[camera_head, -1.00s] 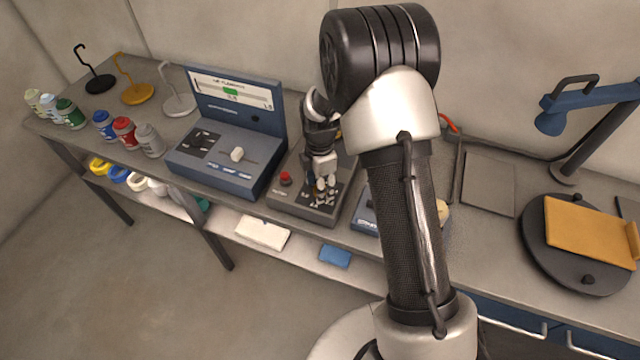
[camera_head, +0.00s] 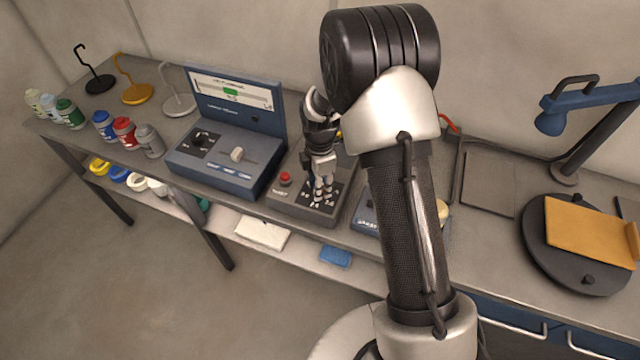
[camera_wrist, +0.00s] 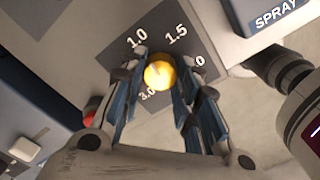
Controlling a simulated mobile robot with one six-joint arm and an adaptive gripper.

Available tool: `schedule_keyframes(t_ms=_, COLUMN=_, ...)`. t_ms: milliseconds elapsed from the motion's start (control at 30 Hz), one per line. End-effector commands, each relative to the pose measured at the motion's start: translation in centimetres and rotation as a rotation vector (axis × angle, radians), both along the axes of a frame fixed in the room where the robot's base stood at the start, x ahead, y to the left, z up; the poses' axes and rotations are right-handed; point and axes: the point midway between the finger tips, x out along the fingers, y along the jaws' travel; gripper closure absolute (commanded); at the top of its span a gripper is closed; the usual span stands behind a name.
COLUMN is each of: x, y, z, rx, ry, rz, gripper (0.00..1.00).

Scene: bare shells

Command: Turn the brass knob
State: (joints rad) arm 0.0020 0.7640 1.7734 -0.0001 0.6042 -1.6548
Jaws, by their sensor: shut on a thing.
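The brass knob (camera_wrist: 160,72) shows in the wrist view as a yellow disc with a pale pointer mark, on a dark dial plate (camera_wrist: 188,22) printed with numbers such as 1.0, 1.5 and 3.0. My gripper (camera_wrist: 159,85) has its two fingers on either side of the knob and is shut on it. In the head view my gripper (camera_head: 321,192) points down onto the grey control box (camera_head: 285,204), and the knob is hidden by the fingers.
A red button (camera_head: 285,178) sits on the box left of my gripper. A blue-grey console (camera_head: 221,160) with a slider stands close at left. Another blue unit (camera_head: 366,214) is close at right, partly behind my arm. The bench front edge is near.

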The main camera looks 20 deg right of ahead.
Motion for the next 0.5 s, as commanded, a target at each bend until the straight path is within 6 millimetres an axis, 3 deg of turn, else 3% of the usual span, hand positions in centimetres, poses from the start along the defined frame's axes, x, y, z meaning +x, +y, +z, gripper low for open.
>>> schedule_keyframes(t_ms=500, x=0.01, y=0.00, z=0.01, rx=0.000, ry=0.000, rz=-0.432, gripper=0.95)
